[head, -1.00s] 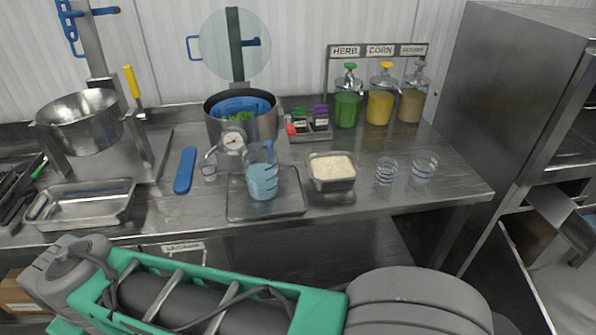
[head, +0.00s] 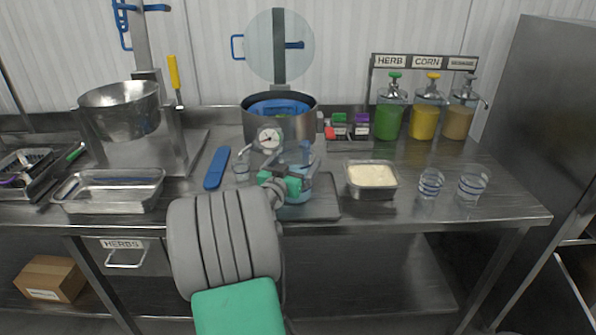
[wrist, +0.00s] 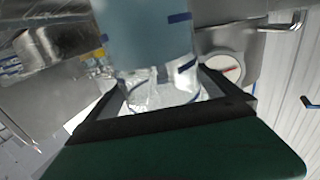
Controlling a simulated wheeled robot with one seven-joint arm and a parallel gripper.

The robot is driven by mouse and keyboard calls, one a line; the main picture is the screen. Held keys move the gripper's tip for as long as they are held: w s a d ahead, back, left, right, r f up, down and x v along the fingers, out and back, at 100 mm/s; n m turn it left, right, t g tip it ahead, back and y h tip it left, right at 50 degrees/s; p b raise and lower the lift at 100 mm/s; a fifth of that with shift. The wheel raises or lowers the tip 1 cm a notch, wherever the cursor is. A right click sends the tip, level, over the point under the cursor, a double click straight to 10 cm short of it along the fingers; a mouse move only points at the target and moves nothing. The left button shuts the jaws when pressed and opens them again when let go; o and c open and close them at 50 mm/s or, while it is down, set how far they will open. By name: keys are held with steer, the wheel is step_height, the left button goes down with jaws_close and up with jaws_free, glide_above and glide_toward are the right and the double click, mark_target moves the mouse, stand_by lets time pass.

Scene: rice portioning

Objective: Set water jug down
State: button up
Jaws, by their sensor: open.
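The clear jug of blue water (head: 303,194) stands upright on a dark metal tray (head: 328,209) on the steel counter. My gripper (head: 292,180) is at the jug in the head view and hides part of its body. In the wrist view my open fingers (wrist: 165,88) lie on either side of the jug (wrist: 150,35), which fills the space between them and beyond. Whether either finger touches the jug cannot be told.
A pot with a dial gauge (head: 281,122) stands behind the jug. A metal pan of rice (head: 371,178) and two blue-banded cups (head: 430,184) stand to the right. A blue flat utensil (head: 217,168) lies left. The counter's right front end is clear.

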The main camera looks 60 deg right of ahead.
steer(key=shift+w+d, duration=0.1)
steer(key=shift+d, duration=1.1)
steer(key=shift+c, duration=0.4)
steer(key=c, duration=1.8)
steer(key=shift+r, duration=0.15)
steer(key=shift+c, duration=0.7)
steer(key=shift+r, duration=0.1)
